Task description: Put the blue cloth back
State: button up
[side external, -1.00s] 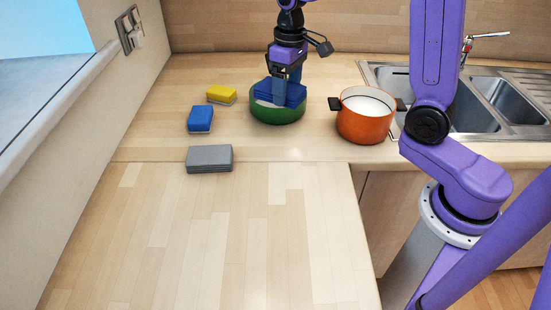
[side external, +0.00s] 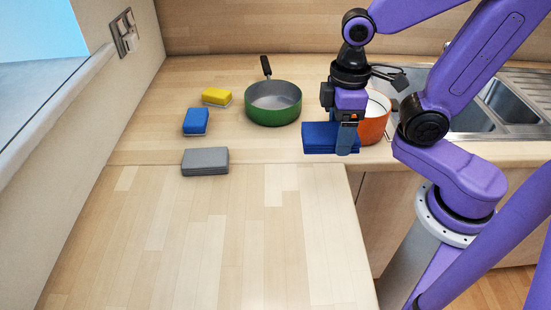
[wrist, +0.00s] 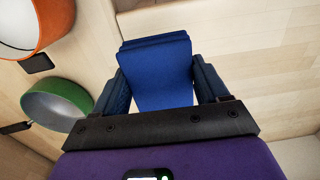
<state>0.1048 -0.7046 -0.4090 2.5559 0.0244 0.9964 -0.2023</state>
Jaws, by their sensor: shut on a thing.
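The blue cloth (side external: 318,138), a folded stack, is between the blue fingers of my gripper (side external: 345,146). It is in front of the orange pot, near the counter's front edge. Whether it touches the worktop or hangs just above it is hard to tell. In the wrist view the cloth (wrist: 157,75) fills the space between the two fingertips (wrist: 160,90), which are shut on it. The near finger hides part of the cloth in the side view.
A green pan (side external: 273,118) stands empty behind and left of the cloth. The orange pot (side external: 372,130) is partly hidden by my gripper. A blue sponge (side external: 196,121), a yellow sponge (side external: 217,96) and a grey folded cloth (side external: 205,161) lie left. The front wooden worktop (side external: 220,240) is clear.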

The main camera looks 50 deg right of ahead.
jog(key=w+a+f, duration=0.2)
jog(key=w+f, duration=0.2)
jog(key=w, duration=0.4)
send_over(279, 166)
jog(key=f, duration=0.5)
jog(key=shift+s, duration=0.2)
jog(key=shift+w+f, duration=0.1)
jog(key=shift+f, duration=0.1)
jog(key=shift+w+f, duration=0.15)
jog(key=shift+f, duration=1.55)
jog(key=shift+f, duration=0.15)
jog(key=o, duration=1)
notch_tip(279, 166, up, 12)
jog(key=shift+d+r, duration=0.1)
jog(key=shift+r, duration=0.1)
